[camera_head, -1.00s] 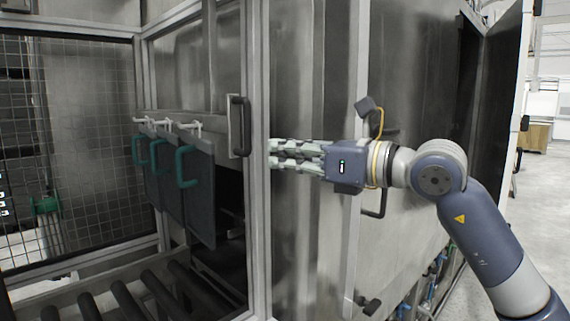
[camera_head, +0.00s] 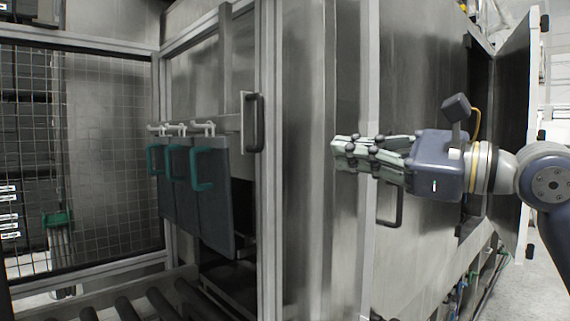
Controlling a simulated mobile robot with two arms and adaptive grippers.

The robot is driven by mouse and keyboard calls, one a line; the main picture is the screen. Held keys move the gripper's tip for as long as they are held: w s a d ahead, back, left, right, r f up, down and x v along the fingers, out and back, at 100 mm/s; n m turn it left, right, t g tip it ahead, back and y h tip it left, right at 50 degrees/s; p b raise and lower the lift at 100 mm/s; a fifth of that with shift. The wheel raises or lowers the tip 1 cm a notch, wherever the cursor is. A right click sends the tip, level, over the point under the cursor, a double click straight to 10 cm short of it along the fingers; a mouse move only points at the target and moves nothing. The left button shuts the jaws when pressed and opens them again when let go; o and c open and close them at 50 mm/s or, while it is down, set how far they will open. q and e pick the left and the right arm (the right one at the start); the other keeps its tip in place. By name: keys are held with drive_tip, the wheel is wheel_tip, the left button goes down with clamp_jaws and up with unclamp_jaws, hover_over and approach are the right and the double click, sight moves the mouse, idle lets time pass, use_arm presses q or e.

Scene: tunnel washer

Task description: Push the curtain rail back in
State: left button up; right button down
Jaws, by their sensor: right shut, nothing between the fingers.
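The curtain rail (camera_head: 228,123) shows at the left, at the washer's entry opening, with white hooks on it. Several dark curtain panels (camera_head: 213,205) with teal handles (camera_head: 202,168) hang from it. A framed door with a dark handle (camera_head: 253,123) stands just right of the panels. My right gripper (camera_head: 336,153) is shut and empty, pointing left, in front of the washer's steel side and well to the right of the rail. My left gripper is not in view.
A roller conveyor (camera_head: 128,307) runs below the curtains. A wire mesh guard (camera_head: 28,140) stands at the left. An opened steel door (camera_head: 517,120) stands at the far right behind my right arm. A dark bar handle (camera_head: 390,207) is just below my right gripper.

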use_arm(q)
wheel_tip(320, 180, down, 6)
drive_tip(key=b, duration=0.5)
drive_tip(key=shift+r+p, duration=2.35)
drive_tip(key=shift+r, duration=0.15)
use_arm(e)
drive_tip(key=w+a+n+y, duration=0.1)
drive_tip(key=w+a+n, duration=0.8)
drive_tip(key=a+n, duration=0.1)
drive_tip(key=shift+w+r+n+t, duration=0.2)
drive_tip(key=shift+n+t, duration=0.2)
drive_tip(key=shift+n, duration=0.3)
